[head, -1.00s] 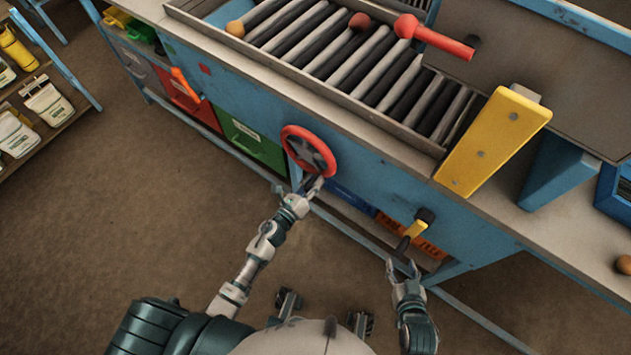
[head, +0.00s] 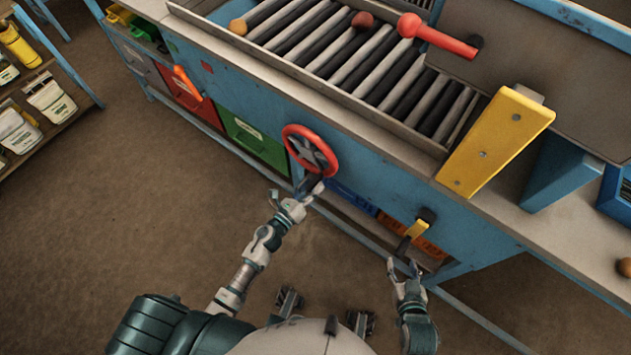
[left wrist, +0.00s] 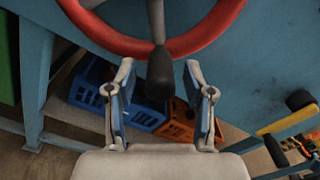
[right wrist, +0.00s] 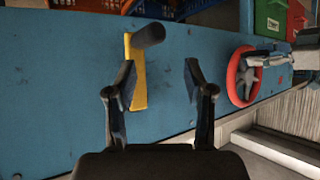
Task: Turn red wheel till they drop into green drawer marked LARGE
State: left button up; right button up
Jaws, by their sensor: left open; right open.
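The red wheel (head: 310,151) with grey spokes is mounted on the front of the blue machine. It also shows in the left wrist view (left wrist: 185,45), where its dark handle (left wrist: 160,75) points between my fingers. My left gripper (head: 313,187) is open just below the wheel, its fingers (left wrist: 160,88) on either side of the handle, apart from it. The green drawer (head: 255,140) is left of the wheel, shut, with a label too small to read. Round items lie on the rollers: an orange one (head: 238,27) and a brownish one (head: 362,20). My right gripper (head: 404,270) is open and empty.
A red drawer (head: 190,98) is left of the green one. Blue and orange crates (left wrist: 180,122) sit under the machine. A shelf with sacks (head: 40,100) stands far left. The floor between is clear.

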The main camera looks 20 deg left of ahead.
pick_arm(q)
jog(key=v, duration=0.9)
jog(key=shift+s, duration=0.3)
jog(key=shift+a, duration=0.1)
dwell(0.4)
